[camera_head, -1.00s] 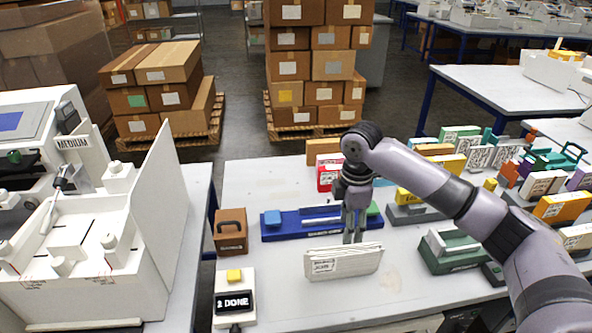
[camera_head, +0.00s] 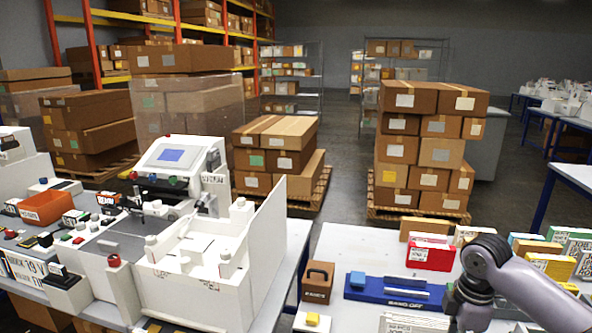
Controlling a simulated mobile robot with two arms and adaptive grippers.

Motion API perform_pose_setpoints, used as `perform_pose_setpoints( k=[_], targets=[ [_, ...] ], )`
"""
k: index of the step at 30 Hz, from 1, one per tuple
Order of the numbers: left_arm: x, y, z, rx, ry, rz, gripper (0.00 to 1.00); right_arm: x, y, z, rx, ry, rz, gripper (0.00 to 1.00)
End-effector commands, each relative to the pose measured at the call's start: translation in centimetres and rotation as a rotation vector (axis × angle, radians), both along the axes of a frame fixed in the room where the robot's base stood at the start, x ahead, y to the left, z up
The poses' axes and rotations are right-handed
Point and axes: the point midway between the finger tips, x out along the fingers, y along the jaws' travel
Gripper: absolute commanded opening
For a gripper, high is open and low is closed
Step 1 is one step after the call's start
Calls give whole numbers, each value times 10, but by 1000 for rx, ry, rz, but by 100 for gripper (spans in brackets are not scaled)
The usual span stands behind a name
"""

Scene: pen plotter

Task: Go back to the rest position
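My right arm comes in from the right edge, and its gripper (camera_head: 470,318) hangs down at the bottom edge. Its fingertips are cut off by the frame, so whether it is open or shut does not show. It is just in front of a blue tray (camera_head: 375,293) on the white table. A white block or stack with a printed label (camera_head: 405,323) shows partly at the bottom edge, left of the gripper. My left gripper is not in view.
A brown box with a handle (camera_head: 318,281) and a yellow-buttoned device (camera_head: 312,320) stand left of the tray. A red box (camera_head: 431,254) and other colored boxes stand behind it. A white plotter-like machine (camera_head: 215,262) fills the left table. Stacked cartons (camera_head: 425,150) stand behind.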

Motion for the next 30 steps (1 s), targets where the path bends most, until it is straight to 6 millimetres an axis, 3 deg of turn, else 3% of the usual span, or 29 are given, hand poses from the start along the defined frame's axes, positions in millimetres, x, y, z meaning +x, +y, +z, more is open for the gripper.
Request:
perform_pose_setpoints(
  k=[3, 11, 17, 23, 30],
  targets=[
    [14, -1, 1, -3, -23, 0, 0, -3, 9, -9, 2, 0, 6, 46],
    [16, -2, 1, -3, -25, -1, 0, -13, 36, -37, 7, -16, 3, 46],
    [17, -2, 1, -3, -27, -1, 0, -29, 68, -66, 29, -38, -10, 46],
    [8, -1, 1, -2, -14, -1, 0, -59, 113, -103, 86, -72, -63, 46],
    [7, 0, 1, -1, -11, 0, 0, -118, 168, -138, 209, -137, -279, 46]
  ],
)
